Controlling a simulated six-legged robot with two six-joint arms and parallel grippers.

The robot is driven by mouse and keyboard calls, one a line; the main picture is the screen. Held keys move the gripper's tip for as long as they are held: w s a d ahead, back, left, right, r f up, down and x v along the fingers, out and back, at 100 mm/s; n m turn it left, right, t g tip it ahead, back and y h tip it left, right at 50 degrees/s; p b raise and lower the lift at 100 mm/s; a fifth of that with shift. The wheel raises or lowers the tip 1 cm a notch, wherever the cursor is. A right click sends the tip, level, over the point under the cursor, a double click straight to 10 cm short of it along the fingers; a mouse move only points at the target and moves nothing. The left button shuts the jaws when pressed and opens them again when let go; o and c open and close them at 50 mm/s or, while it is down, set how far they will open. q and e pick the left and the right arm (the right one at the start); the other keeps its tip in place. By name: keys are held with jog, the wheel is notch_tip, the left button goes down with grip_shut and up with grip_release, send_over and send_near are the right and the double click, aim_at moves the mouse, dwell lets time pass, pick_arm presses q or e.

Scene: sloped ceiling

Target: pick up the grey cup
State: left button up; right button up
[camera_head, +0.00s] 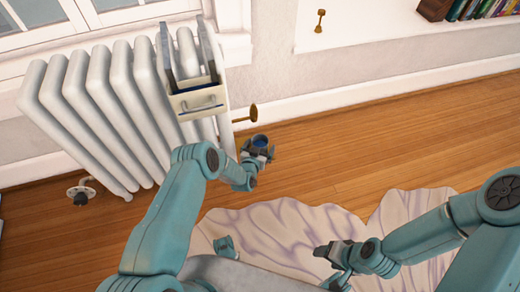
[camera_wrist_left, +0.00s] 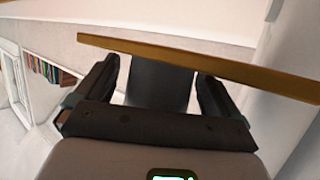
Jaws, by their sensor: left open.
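The grey cup (camera_head: 260,141) shows in the head view as a small dark round shape with a bluish inside, at my left gripper. In the left wrist view a dark grey body (camera_wrist_left: 160,86), which looks like the cup, stands between the two fingers. My left gripper (camera_head: 261,151) is open around it, with a finger on each side in the left wrist view (camera_wrist_left: 157,82). I cannot tell whether the fingers touch it. My right gripper (camera_head: 328,252) is low, over the patterned rug, and its jaw opening is unclear.
A white radiator (camera_head: 110,95) stands left of the left gripper, with a brass fitting (camera_head: 245,115) close by. A golden-brown bar (camera_wrist_left: 200,66) crosses in front of the left fingers in the wrist view. A pale patterned rug (camera_head: 295,225) lies on the wooden floor (camera_head: 400,135).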

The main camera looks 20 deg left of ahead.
pick_arm(q)
jog(key=shift+w, duration=0.1)
jog(key=c, duration=1.1)
jog(key=shift+o, duration=0.2)
notch_tip(320, 180, up, 20)
jog(key=p, duration=0.8)
jog(key=shift+r, duration=0.1)
